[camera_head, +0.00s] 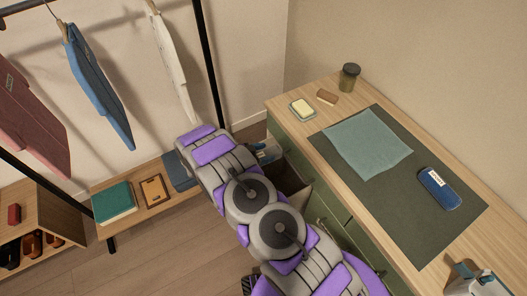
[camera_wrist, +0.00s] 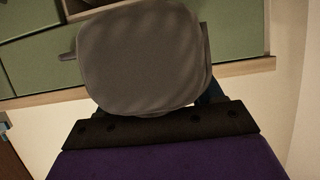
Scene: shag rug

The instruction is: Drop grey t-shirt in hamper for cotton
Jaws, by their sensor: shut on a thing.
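A grey cloth bundle (camera_wrist: 140,60), which looks like the t-shirt, fills the upper middle of the wrist view. My gripper (camera_wrist: 155,105) is shut on it, and the fingertips are mostly hidden behind the cloth. In the head view my arm covers the gripper, and I cannot make out the cloth there. I cannot tell whether either is the cotton hamper; no label is readable.
A wood-topped green cabinet (camera_head: 305,135) stands at right, bearing a dark mat (camera_head: 400,215), a teal cloth (camera_head: 368,143), a blue case (camera_head: 439,188) and a jar (camera_head: 349,77). A low bench (camera_head: 130,213) and hanging clothes (camera_head: 98,85) are at left. Floor is clear between.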

